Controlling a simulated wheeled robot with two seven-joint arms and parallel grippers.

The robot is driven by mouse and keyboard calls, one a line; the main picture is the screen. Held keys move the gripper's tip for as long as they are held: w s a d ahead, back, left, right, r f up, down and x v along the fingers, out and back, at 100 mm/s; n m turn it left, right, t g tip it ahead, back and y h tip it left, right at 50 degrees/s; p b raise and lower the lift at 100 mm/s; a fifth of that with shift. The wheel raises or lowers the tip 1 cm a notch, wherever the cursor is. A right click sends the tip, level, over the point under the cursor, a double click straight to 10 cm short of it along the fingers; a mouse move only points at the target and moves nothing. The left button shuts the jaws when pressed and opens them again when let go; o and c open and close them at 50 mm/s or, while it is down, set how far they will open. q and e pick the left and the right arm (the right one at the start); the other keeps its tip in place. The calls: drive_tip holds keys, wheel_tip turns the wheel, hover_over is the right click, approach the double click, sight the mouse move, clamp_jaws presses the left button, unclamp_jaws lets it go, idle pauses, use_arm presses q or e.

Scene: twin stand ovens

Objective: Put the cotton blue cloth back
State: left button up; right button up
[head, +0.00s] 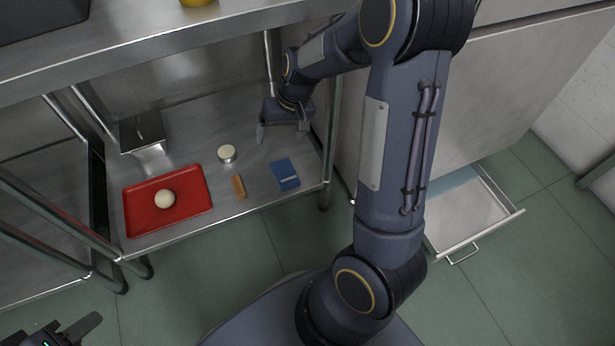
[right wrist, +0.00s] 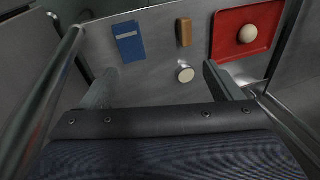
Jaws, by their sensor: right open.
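A small blue folded cloth (head: 285,174) with a pale band lies flat on the lower steel shelf (head: 255,203), near its front right corner. It also shows at the upper left of the right wrist view (right wrist: 129,42). My right gripper (head: 283,133) is open and empty over the back of that shelf, behind and apart from the cloth. Its two fingers (right wrist: 163,85) show in the right wrist view with nothing between them. My left gripper (head: 80,328) shows only partly at the bottom left corner in the head view, and its opening cannot be judged.
On the lower shelf are a red tray (head: 137,221) with a pale ball, a wooden block (head: 238,187), a white round tin (head: 227,153) and a metal box (head: 143,131). The upper shelf and posts enclose it. An open drawer (head: 470,214) stands at right.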

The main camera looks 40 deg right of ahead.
drive_tip(key=s+a+r+t+y, duration=0.15)
drive_tip(key=s+a+r, duration=0.25)
drive_tip(key=s+r, duration=0.65)
drive_tip(key=s+a+r+n+t, duration=0.2)
drive_tip(key=s+a, duration=0.2)
drive_tip(key=s, duration=0.7)
drive_tip(key=shift+s, duration=0.35)
drive_tip(key=shift+r, duration=0.15)
